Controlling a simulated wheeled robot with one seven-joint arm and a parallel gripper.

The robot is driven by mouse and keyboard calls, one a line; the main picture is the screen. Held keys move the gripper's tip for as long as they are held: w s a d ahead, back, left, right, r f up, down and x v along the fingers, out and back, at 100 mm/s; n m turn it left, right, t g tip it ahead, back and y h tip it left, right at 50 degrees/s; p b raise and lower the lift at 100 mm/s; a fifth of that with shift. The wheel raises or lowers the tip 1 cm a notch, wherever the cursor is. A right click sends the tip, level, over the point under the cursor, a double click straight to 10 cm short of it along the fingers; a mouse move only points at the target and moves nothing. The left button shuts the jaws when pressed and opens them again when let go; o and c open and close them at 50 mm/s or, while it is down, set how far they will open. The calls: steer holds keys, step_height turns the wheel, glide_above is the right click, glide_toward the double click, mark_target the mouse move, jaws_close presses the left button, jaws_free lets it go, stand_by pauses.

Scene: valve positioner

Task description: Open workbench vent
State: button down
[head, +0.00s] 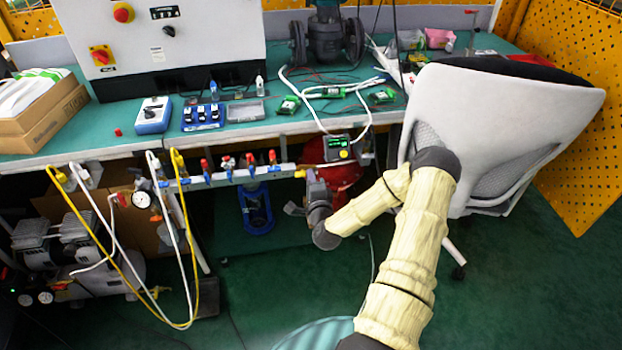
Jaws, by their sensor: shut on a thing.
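A pipe manifold (230,176) runs under the front edge of the workbench, with several red and blue valve handles along it. A yellow fitting (299,173) is at its right end. My gripper (311,181) is at this right end, just right of the yellow fitting, and is shut on a small part there, which looks like the vent valve's handle. The gripper and wrist hide most of that part, so its angle cannot be told.
The green-topped workbench (245,131) overhangs the manifold. A grey chair (500,125) stands close to my arm on the right. Yellow and white hoses (120,255) hang at the left by a pressure gauge (142,200) and a compressor (75,250). A red round object (345,172) is behind my gripper.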

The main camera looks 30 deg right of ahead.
steer(key=shift+d, duration=0.1)
steer(key=c, duration=1.5)
jaws_free()
steer(key=shift+p+v, duration=2.15)
steer(key=shift+v, duration=6.55)
